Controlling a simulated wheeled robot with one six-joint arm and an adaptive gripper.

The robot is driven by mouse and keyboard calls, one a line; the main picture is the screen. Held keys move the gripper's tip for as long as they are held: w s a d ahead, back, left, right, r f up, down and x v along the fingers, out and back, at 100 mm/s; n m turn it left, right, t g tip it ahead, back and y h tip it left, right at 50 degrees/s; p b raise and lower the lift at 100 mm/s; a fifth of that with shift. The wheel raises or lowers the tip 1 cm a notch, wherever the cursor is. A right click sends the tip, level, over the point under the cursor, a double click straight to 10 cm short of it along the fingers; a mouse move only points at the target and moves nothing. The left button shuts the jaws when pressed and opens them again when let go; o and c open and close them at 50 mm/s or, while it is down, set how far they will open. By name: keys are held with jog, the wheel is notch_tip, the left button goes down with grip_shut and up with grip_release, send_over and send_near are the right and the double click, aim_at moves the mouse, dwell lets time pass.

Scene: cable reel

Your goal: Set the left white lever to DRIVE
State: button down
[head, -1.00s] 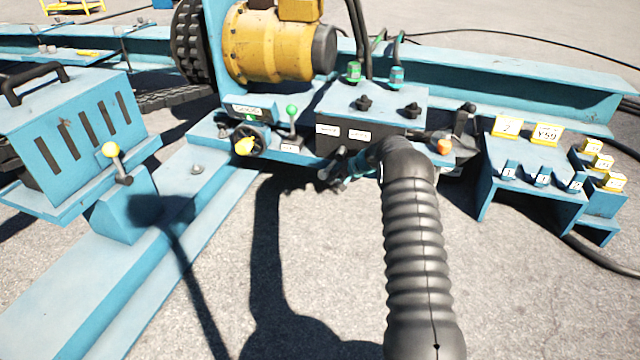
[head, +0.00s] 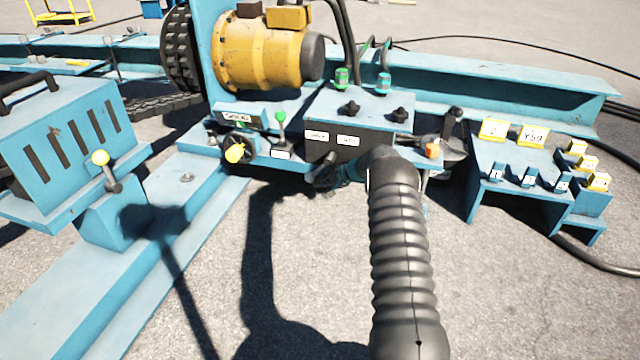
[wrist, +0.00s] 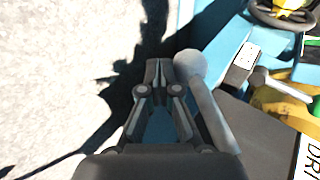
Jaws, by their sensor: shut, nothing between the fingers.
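A lever with a pale grey-white round knob (wrist: 189,64) and a thick shaft stands close along the right side of my gripper (wrist: 165,72) in the wrist view. The fingers are shut with nothing between them; the knob is outside them, very near or touching the right finger. In the head view my gripper (head: 327,176) is small and dark, in front of the blue control box, partly hidden by my arm. I cannot make out the white levers clearly there. A white label (wrist: 308,158) reading "DRI", cut off, shows at the lower right of the wrist view.
The control box (head: 362,105) carries black knobs on top and two white labels on its front. To its left are a green-knobbed lever (head: 280,118) and a handwheel with a yellow knob (head: 235,152). An orange-knobbed part (head: 432,149) stands to the right. Open ground lies in front.

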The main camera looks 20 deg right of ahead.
jog(key=v, duration=1.2)
jog(key=s+a+r+n+g+h+p, duration=0.1)
jog(key=s+a+r+p, duration=0.1)
jog(key=s+a+r, duration=0.45)
jog(key=s+a+r+n+g+h+p, duration=0.1)
jog(key=s+a+r+n, duration=0.15)
jog(key=s+r, duration=0.7)
jog(key=s+a+r+n+g+p, duration=0.15)
jog(key=s+a+r, duration=0.35)
jog(key=r, duration=0.7)
jog(key=s+a+r+n+t+h+p, duration=0.1)
jog(key=s+r+h+p, duration=0.1)
jog(key=s, duration=1.3)
jog(key=s+a+r+n+h+p, duration=0.1)
jog(key=s+a+r+h+p, duration=0.1)
jog(key=s, duration=1.3)
notch_tip(320, 180, up, 3)
jog(key=shift+s+r+t+h+p, duration=0.15)
jog(key=shift+s+t+h+p, duration=0.35)
jog(key=shift+p, duration=0.6)
jog(key=shift+w, duration=0.15)
